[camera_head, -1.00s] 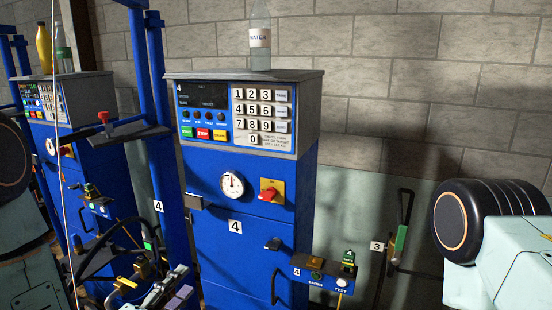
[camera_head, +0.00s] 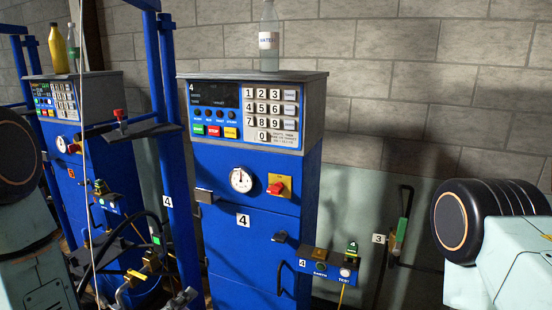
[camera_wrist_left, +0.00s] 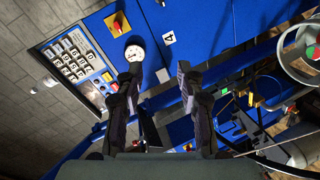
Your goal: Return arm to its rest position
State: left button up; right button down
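My left gripper (camera_wrist_left: 158,80) is open in the left wrist view. Its two dark fingers are spread apart with nothing between them. Beyond them is the blue scale cabinet (camera_wrist_left: 190,30), seen turned sideways. My right gripper is out of view; only part of my right arm (camera_head: 500,215) shows at the right edge.
The cabinet has a keypad panel (camera_head: 262,115), gauge (camera_head: 241,180) and red switch (camera_head: 278,187). A water bottle (camera_head: 269,50) stands on top. A small control box (camera_head: 325,264) juts out right. Blue posts (camera_head: 172,130) and black hoses (camera_head: 100,255) crowd the left.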

pick_arm(q)
jog(key=s+a+f+m+g+y+b, duration=0.1)
jog(key=s+f+m+g+b, duration=0.2)
jog(key=s+f+b, duration=0.4)
jog(key=s+a+f+m+g+y+b, duration=0.1)
jog(key=s+f+g+b, duration=0.5)
jog(key=s+f, duration=0.7)
jog(key=s+a+f+m+g+y+b, duration=0.2)
jog(key=s+f+m+g+b, duration=0.3)
jog(key=f, duration=1.5)
jog(key=s+y+b, duration=0.1)
jog(key=s+b, duration=0.1)
jog(key=s, duration=0.2)
jog(key=shift+s+f+b, duration=0.35)
jog(key=shift+s, duration=0.05)
